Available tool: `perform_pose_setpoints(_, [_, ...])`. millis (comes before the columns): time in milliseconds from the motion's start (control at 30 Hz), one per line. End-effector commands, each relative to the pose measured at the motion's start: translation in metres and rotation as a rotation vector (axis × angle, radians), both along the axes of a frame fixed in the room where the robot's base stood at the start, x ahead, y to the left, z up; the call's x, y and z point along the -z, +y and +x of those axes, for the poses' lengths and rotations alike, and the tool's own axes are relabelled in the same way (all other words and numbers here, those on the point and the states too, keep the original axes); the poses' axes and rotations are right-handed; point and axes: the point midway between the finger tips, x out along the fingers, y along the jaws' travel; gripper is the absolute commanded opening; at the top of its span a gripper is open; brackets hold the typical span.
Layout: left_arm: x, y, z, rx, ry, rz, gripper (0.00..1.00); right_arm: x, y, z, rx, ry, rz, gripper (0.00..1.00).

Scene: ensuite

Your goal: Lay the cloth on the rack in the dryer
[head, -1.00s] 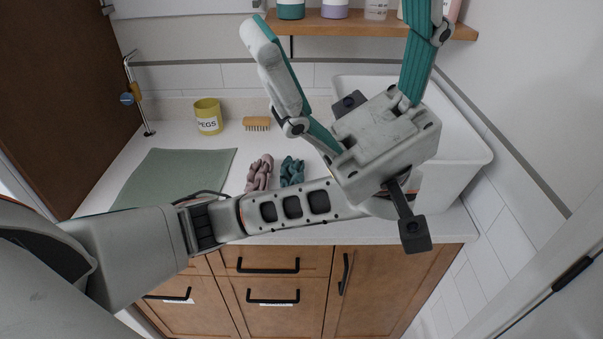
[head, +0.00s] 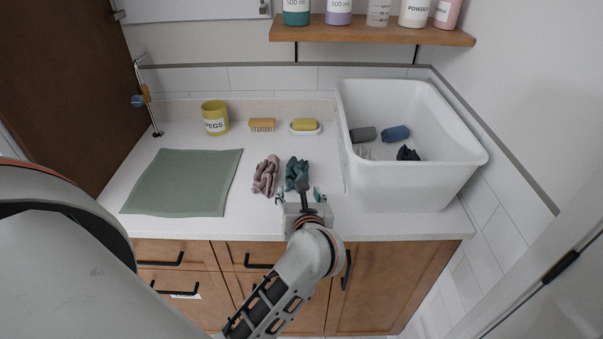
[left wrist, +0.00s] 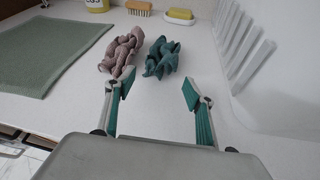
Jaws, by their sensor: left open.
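Two crumpled cloths lie on the white counter: a mauve one (head: 265,174) and a teal one (head: 297,170) just to its right. In the left wrist view the mauve cloth (left wrist: 122,50) and the teal cloth (left wrist: 161,57) lie ahead of the fingers. My left gripper (head: 299,193) is open and empty over the counter's front part, just short of the teal cloth. In the left wrist view the open fingers (left wrist: 157,88) stand apart, with the teal cloth beyond the gap. The dryer and its rack are not in view. My right gripper is not in view.
A flat green mat (head: 182,183) lies at left. A yellow pegs cup (head: 214,113), a brush (head: 262,124) and a yellow soap on a dish (head: 304,125) stand behind. A deep white basin (head: 408,185) holding several dark items is at right. A bottle shelf (head: 375,34) hangs above.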

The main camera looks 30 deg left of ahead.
Motion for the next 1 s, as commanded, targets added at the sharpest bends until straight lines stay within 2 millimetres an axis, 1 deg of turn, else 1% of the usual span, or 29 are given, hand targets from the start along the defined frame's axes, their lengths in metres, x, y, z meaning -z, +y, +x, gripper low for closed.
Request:
perform_pose_setpoints(267, [0.009,0.015,0.020,0.001,0.003,-0.001,0.54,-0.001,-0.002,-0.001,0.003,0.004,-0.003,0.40])
perform_pose_setpoints(433, [0.008,0.028,0.038,0.001,0.001,0.001,0.54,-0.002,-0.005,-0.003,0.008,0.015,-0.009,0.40])
perform_pose_setpoints(500, [0.008,0.033,0.047,0.001,0.002,0.001,0.54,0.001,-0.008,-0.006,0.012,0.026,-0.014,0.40])
perform_pose_setpoints(600, [0.015,0.040,0.056,0.001,0.002,-0.001,0.54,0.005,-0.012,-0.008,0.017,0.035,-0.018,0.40])
perform_pose_setpoints(700, [0.018,0.043,0.060,0.001,0.001,0.000,0.54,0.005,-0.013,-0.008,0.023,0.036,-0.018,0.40])
perform_pose_setpoints(933, [0.019,0.044,0.061,0.001,0.001,-0.003,0.54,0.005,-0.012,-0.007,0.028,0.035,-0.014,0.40])
perform_pose_setpoints(967, [0.018,0.044,0.061,0.001,0.001,-0.003,0.49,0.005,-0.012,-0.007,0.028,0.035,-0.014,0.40])
perform_pose_setpoints(1000, [0.019,0.044,0.061,0.002,0.001,-0.002,0.38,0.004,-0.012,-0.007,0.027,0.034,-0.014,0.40])
